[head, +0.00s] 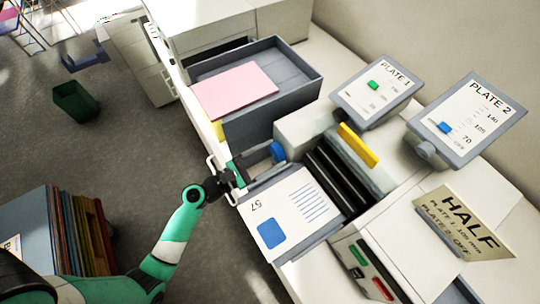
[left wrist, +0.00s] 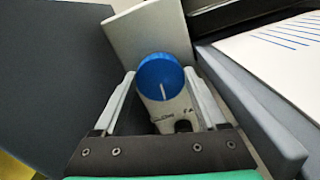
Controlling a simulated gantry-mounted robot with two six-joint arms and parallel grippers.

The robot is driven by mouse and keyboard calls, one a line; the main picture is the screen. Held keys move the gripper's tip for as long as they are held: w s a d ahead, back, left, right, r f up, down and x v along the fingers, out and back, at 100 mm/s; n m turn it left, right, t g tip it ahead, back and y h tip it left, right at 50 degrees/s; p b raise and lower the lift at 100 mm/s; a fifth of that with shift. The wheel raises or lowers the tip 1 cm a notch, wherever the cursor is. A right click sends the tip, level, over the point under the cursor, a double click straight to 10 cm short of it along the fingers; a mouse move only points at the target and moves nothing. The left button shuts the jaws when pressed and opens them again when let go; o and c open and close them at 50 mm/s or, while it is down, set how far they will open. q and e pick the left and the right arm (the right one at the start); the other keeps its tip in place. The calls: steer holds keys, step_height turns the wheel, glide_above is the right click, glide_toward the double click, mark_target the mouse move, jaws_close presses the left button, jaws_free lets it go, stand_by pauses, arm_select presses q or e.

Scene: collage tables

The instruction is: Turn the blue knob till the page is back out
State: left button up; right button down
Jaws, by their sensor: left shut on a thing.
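The blue knob (head: 277,151) is on the left side of the machine, beside the black rollers (head: 338,178). In the left wrist view the knob (left wrist: 161,76) shows a white mark line, nearly upright. My left gripper (head: 262,158) is shut on the knob, one finger on each side (left wrist: 161,92). The page (head: 290,208), marked 57 with a blue square and blue lines, lies flat on the tray in front of the rollers. Its lined part (left wrist: 275,50) shows at the right of the left wrist view. My right gripper is not in view.
A grey box (head: 300,72) with pink sheets (head: 235,92) stands behind the knob. Two dial panels, PLATE 1 (head: 375,92) and PLATE 2 (head: 468,122), stand to the right. A HALF card (head: 465,222) and a panel with green and red buttons (head: 362,268) are nearer.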

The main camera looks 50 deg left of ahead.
arm_select(q)
steer(key=m+b, duration=0.1)
steer(key=m, duration=0.3)
steer(key=shift+f+m+b, duration=0.1)
steer(key=shift+m+b, duration=0.2)
steer(key=shift+d+m+b, duration=0.1)
steer(key=shift+m+b, duration=0.65)
steer(key=shift+m, duration=1.25)
steer(key=o, duration=1.1)
steer(key=shift+s, duration=0.1)
